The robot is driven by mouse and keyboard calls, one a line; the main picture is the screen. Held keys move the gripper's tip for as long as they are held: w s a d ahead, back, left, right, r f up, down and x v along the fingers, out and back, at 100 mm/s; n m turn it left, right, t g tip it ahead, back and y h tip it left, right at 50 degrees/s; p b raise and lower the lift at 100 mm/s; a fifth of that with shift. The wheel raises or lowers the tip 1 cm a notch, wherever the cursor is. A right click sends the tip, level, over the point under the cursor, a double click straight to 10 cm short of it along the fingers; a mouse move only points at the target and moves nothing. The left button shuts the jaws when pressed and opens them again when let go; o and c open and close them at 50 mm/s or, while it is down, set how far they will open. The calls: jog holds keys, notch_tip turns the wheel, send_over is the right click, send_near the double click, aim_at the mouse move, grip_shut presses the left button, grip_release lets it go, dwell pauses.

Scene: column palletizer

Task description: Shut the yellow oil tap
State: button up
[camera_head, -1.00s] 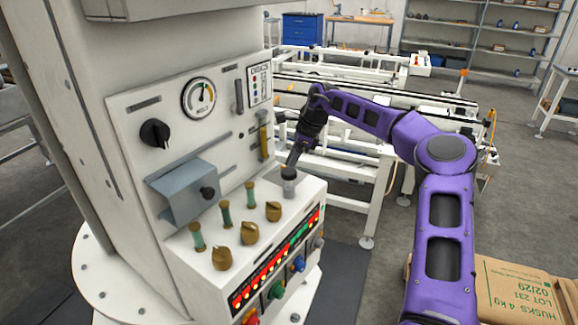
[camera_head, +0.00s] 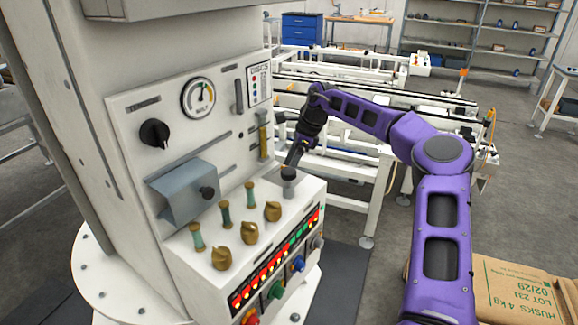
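A control panel (camera_head: 170,105) on a white column fills the left. A narrow yellow sight tube (camera_head: 263,139) stands upright near the panel's right edge; I cannot make out a yellow tap handle there. A red-and-yellow knob (camera_head: 250,317) is partly cut off at the bottom edge. My gripper (camera_head: 289,170) points down at a short grey cylinder (camera_head: 289,188) on the console's back right corner, below and right of the yellow tube. Its dark fingertips are at the cylinder's top. Whether they touch or grip it is too small to tell.
A grey box (camera_head: 184,192) juts from the panel. Green (camera_head: 277,290) and blue (camera_head: 298,263) knobs line the front. A conveyor (camera_head: 350,165) stands behind my arm.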

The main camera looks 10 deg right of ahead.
jog(key=v, duration=1.7)
jog(key=shift+r, duration=0.2)
jog(key=shift+f, duration=0.1)
jog(key=x, duration=1.7)
jog(key=shift+f, duration=0.1)
